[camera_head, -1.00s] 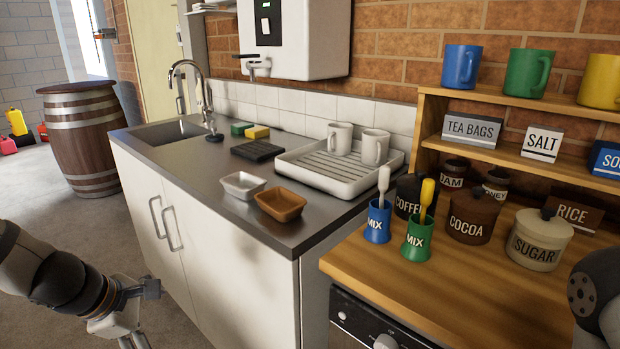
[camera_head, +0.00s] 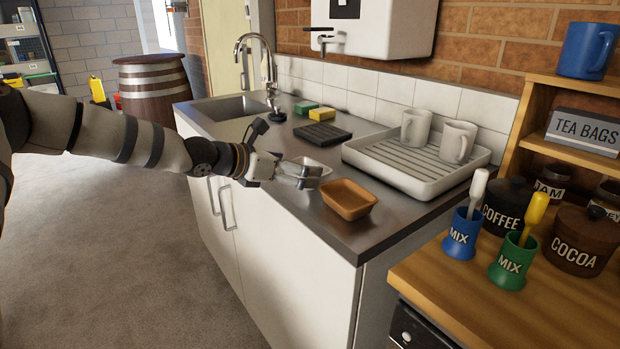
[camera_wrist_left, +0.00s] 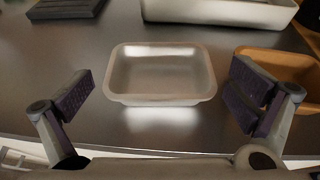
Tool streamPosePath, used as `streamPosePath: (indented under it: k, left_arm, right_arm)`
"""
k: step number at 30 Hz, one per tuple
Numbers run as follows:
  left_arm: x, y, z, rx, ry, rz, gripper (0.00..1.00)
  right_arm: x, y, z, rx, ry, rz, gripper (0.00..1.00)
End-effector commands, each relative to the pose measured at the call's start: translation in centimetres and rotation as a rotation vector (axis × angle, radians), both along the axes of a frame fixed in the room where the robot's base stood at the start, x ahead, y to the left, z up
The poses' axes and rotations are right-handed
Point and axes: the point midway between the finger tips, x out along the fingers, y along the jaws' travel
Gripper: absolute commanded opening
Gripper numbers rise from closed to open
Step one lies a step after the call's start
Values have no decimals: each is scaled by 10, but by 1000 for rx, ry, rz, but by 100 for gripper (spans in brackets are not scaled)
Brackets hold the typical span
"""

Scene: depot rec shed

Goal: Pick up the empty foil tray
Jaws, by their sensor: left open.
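The empty silver foil tray (camera_wrist_left: 160,76) lies upright on the steel counter, centred in the left wrist view. In the head view the foil tray (camera_head: 320,167) is partly hidden by my left gripper (camera_head: 297,172). My left gripper, also in the left wrist view (camera_wrist_left: 168,93), is open and empty. Its fingers are spread wide, one to each side of the foil tray and on its near side, with gaps to the tray. I cannot tell the exact height of the fingers above the counter. My right gripper is not in view.
A brown tray (camera_head: 349,199) sits close to the right of the foil tray. Behind are a dark ribbed mat (camera_head: 323,133) and a white drying rack (camera_head: 397,177) with two mugs. The sink (camera_head: 222,108) is at the left. Counter (camera_head: 300,215) in front is bare.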

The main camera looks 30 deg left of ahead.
Motion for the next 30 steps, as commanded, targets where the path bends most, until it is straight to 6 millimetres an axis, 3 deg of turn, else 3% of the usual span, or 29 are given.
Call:
streamPosePath:
  k: [1,3,12,17,30]
  left_arm:
    - [9,-3,-17,6,19,-2,100]
    - [19,-7,-20,5,17,-2,100]
    - [28,-10,-14,2,4,-1,100]
    - [28,-10,-14,2,5,-1,64]
    - [27,-10,-9,2,5,-1,63]
  right_arm:
    - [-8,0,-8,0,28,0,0]
    - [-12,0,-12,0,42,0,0]
    - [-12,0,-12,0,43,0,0]
    - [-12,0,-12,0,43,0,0]
    - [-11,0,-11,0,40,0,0]
